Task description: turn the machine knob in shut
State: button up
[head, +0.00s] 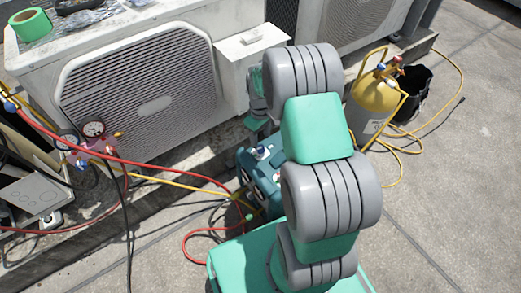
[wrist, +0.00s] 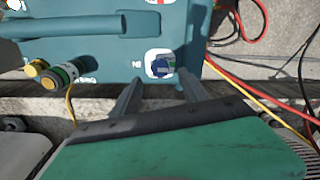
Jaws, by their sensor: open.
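The teal machine (head: 262,180) stands on the roof in front of the condenser, partly hidden by my arm in the head view. Its panel (wrist: 105,55) fills the upper left of the wrist view. A blue knob (wrist: 162,67) sits on a white plate near the panel's right edge, with a small mark beside it too small to read. My gripper (wrist: 160,83) is open, with one finger to either side and just below the blue knob in the picture. I cannot tell whether they touch it. Fittings with yellow ends (wrist: 48,76) stick out at the panel's left.
Red and yellow hoses (wrist: 240,70) run right of the machine. A condenser (head: 145,90) stands behind it, with a gauge set (head: 92,138) at left. The roof at far right is clear.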

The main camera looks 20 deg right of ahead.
aim_at(260, 148)
notch_tip(260, 148, down, 6)
jog(key=shift+r+b, duration=0.2)
jog(key=shift+b, duration=0.7)
jog(key=shift+r, duration=0.1)
jog(key=shift+c, duration=0.4)
grip_shut()
